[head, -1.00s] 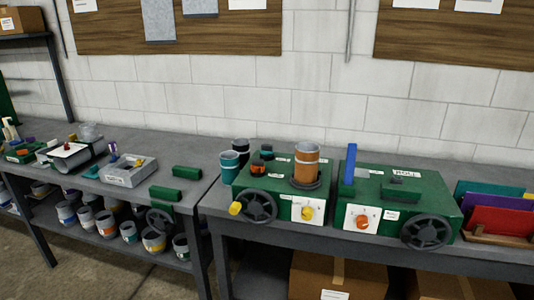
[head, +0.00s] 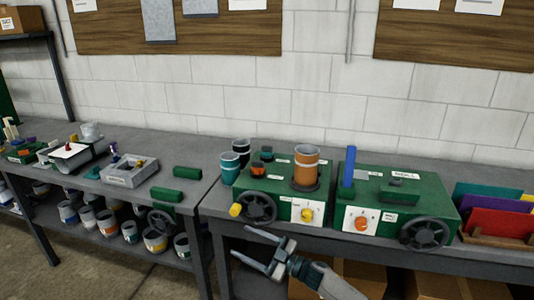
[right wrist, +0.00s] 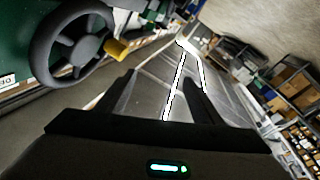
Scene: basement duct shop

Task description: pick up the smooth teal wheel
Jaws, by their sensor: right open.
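A small dark teal round piece (head: 267,154) sits on top of the left green machine (head: 270,187), behind an orange and black piece (head: 258,168). It is too small for me to tell whether it is the smooth teal wheel. My right gripper (head: 241,241) is open and empty, in front of the bench and below the left machine's dark handwheel (head: 257,207). In the right wrist view the open fingers (right wrist: 159,78) have nothing between them, and the handwheel (right wrist: 70,48) is close at upper left. My left gripper is not in view.
An orange cylinder (head: 306,166) stands on the left machine. A teal cup (head: 230,167) stands beside it. The right green machine (head: 398,210) carries an upright blue bar (head: 350,166). Yellow handle (head: 235,210) sticks out at the front. Cardboard boxes (head: 440,282) are under the bench.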

